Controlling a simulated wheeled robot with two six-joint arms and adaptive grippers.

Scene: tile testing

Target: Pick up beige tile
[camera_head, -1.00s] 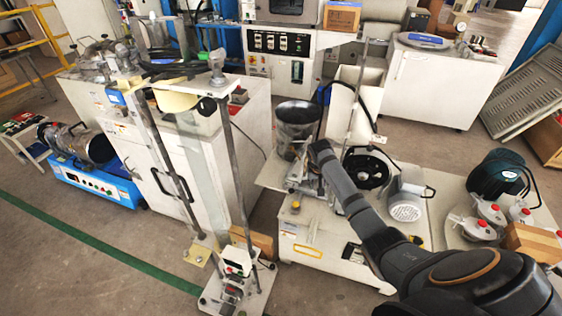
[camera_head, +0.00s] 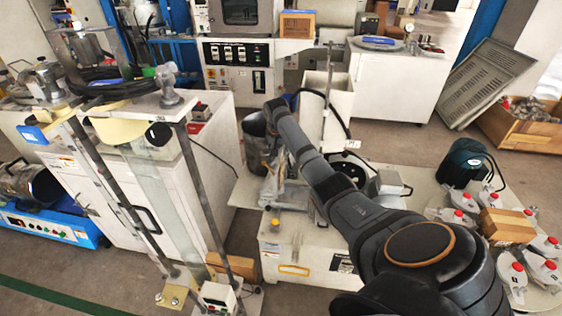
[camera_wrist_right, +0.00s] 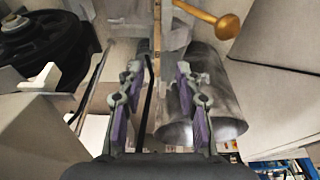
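In the right wrist view my right gripper (camera_wrist_right: 156,75) is open, its two purple-padded fingers apart. A thin upright beige strip (camera_wrist_right: 157,32) lies in line with the gap between the fingertips. It may be the edge of the beige tile, but I cannot tell for sure. In the head view my right arm reaches from the lower right to beside the metal cylinder (camera_head: 256,143). The fingers are mostly hidden there, and I cannot make out the tile. My left gripper is not in view.
The metal cylinder (camera_wrist_right: 205,95) stands close by the right finger in the wrist view. A golden knob (camera_wrist_right: 228,26) is at the upper right and a black wheel (camera_wrist_right: 35,38) at the upper left.

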